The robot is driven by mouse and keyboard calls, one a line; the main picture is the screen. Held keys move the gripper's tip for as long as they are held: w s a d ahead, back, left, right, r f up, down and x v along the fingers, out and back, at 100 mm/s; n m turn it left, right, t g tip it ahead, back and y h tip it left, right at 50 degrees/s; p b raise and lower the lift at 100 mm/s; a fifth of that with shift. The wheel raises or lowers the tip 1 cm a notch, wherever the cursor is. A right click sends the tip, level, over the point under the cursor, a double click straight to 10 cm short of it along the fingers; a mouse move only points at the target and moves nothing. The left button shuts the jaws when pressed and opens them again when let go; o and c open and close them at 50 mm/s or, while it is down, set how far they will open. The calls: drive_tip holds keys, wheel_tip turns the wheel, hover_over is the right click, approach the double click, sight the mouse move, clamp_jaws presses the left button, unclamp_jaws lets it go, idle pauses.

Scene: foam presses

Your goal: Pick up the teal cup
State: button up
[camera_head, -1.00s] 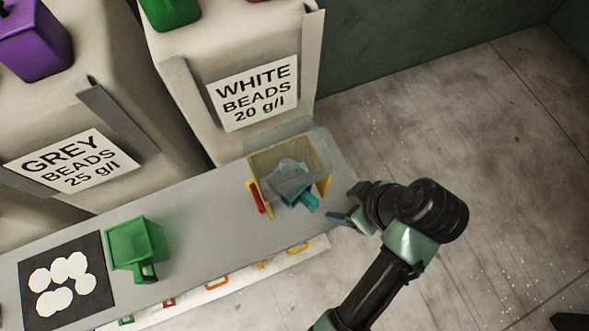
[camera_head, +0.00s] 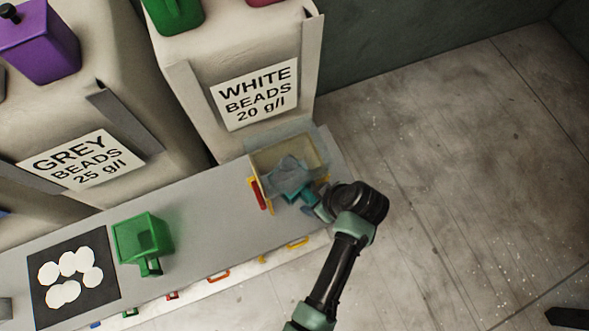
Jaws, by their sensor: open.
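The teal cup (camera_head: 298,194) is at the right end of the grey counter, by the front of a yellowish see-through box. Only part of it shows, because grey see-through material and my gripper cover the rest. My gripper (camera_head: 318,204) is open, just right of the cup and very close to it. I cannot tell whether its fingers touch the cup or stand around it.
The yellowish box (camera_head: 312,150) has red and yellow bars at its front. A green cup (camera_head: 143,240) stands on the counter (camera_head: 200,222), right of a black mat (camera_head: 95,297) with several white discs. A white-beads bin (camera_head: 200,70) stands behind. Open floor lies to the right.

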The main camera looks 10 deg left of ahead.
drive_tip(key=shift+f, duration=0.15)
clamp_jaws()
idle(0.5)
